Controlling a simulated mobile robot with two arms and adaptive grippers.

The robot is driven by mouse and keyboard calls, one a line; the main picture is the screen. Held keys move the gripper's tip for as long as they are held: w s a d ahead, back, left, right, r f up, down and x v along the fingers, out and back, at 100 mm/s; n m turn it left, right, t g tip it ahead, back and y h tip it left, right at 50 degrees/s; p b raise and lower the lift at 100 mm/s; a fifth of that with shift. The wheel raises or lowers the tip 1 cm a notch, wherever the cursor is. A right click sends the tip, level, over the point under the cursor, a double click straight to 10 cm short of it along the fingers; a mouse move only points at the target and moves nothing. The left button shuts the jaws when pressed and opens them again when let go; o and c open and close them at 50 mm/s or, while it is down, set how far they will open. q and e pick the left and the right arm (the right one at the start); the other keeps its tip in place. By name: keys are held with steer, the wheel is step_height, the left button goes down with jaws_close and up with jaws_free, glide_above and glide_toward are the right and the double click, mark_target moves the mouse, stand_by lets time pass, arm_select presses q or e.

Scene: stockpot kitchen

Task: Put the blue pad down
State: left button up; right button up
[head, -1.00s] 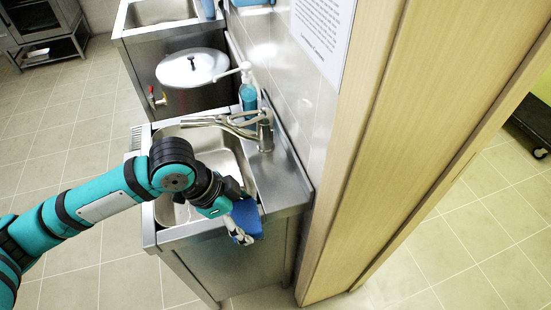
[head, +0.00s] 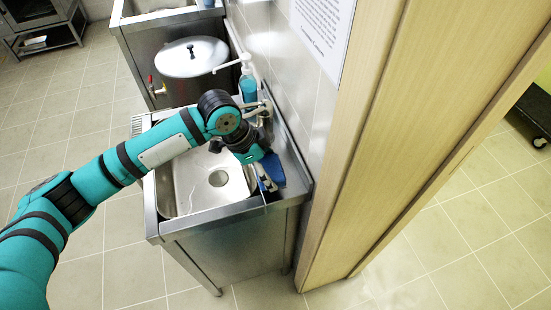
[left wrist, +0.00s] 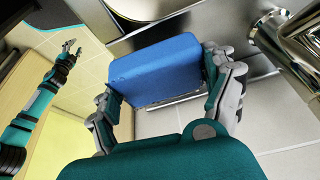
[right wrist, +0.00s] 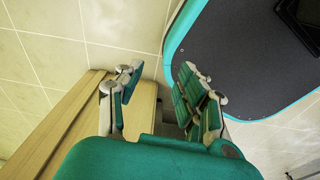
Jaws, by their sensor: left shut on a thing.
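The blue pad (head: 273,168) is a block held in my left gripper (head: 264,178), over the right side of the steel sink unit (head: 293,182). The left wrist view shows the pad (left wrist: 155,68) between the two fingers of my left gripper (left wrist: 165,88), with metal surfaces beyond it. I cannot tell whether the pad's underside touches the metal. My right gripper (right wrist: 160,84) is out of the head view; in the right wrist view its fingers are apart with nothing between them.
The sink basin (head: 212,190) is empty, with the tap (head: 264,112) behind my left gripper. A soap bottle (head: 249,88) and a lidded stockpot (head: 191,58) stand farther back. A tiled wall and a wooden door frame (head: 390,150) rise close on the right.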

mark_target(276, 155)
arm_select(q)
steer(key=shift+w+d, duration=0.3)
steer(key=shift+w, duration=0.25)
steer(key=shift+w+d, duration=0.25)
steer(key=shift+w, duration=0.3)
steer(key=shift+w+d+f, duration=0.1)
steer(key=shift+w+d, duration=0.2)
steer(key=shift+w, duration=0.2)
steer(key=shift+w+d+p, duration=0.25)
steer(key=shift+w+p, duration=0.05)
steer(key=shift+w, duration=0.2)
step_height(276, 155, down, 2)
steer(key=shift+f+p, duration=0.15)
steer(key=shift+p, duration=0.75)
steer(key=shift+f, duration=0.55)
steer(key=o, duration=1)
steer(key=shift+c, duration=0.2)
arm_select(e)
steer(key=r, duration=0.1)
steer(key=s+r, duration=0.1)
steer(key=shift+r, duration=0.3)
